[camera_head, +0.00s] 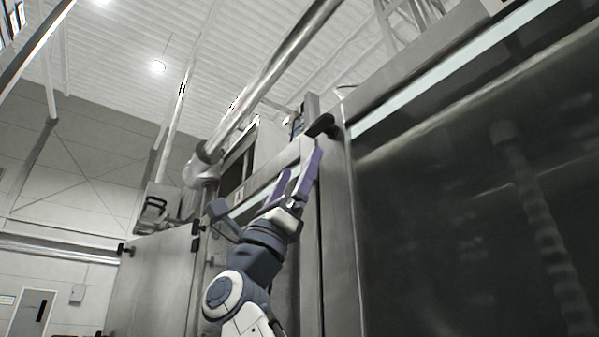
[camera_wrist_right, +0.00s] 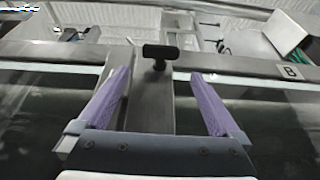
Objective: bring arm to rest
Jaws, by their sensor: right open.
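My right arm rises from the bottom of the head view, with its right gripper (camera_head: 298,178) pointing up in front of the metal washer housing (camera_head: 338,240). Its two purple fingers are spread apart with nothing between them. In the right wrist view the open right gripper (camera_wrist_right: 163,100) shows a finger on each side. A black handle (camera_wrist_right: 160,52) lies beyond the fingertips, between them in the picture. The same black handle (camera_head: 320,126) shows just above the fingertips in the head view; whether they touch it I cannot tell. My left gripper is not in view.
A large dark glazed panel (camera_head: 470,200) fills the right side of the head view. A thick metal pipe (camera_head: 270,75) runs diagonally above the arm. A grey cabinet door (camera_head: 155,280) stands to the left. A plate marked B (camera_wrist_right: 291,72) is right of the handle.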

